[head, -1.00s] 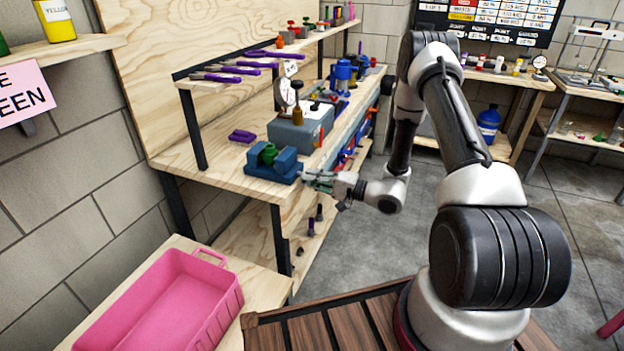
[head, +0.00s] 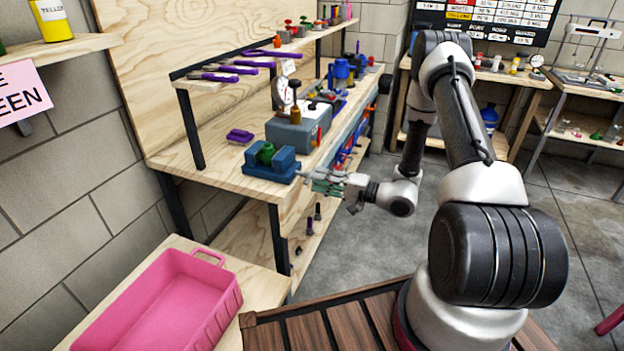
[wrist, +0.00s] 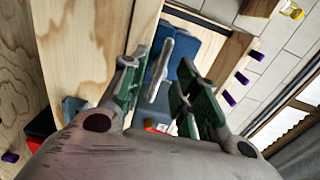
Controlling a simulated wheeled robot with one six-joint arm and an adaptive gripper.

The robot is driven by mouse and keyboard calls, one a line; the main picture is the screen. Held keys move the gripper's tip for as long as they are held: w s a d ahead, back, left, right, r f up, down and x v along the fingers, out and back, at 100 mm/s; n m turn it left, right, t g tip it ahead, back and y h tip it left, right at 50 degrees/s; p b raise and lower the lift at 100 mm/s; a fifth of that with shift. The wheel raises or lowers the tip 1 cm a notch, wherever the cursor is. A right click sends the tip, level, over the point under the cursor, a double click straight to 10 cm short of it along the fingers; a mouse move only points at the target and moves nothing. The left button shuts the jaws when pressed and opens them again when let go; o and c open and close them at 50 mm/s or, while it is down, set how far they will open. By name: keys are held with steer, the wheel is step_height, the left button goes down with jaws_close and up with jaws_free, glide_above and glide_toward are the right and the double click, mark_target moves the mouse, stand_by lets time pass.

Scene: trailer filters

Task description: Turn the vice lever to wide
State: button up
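The blue vice (head: 271,170) sits at the front edge of the wooden workbench, with a green piece (head: 265,152) in its jaws. In the wrist view, the vice's blue body (wrist: 207,48) shows beyond my fingers. A slim silver bar, seemingly the vice lever (wrist: 160,68), shows between my fingers, nearer the left one; I cannot tell whether it touches. My gripper (head: 312,180) is just right of the vice, off the bench edge. The wrist view shows my gripper (wrist: 162,95) open, with a clear gap between its green-padded fingers. The lever is not clear in the head view.
A grey-blue box (head: 298,130) with a dial gauge (head: 284,93) stands behind the vice on the workbench (head: 215,172). A purple piece (head: 240,136) lies nearby. A pink bin (head: 160,305) sits front left. Floor right of the bench is open.

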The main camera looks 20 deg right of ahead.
steer(key=v, duration=0.8)
steer(key=shift+s, duration=0.1)
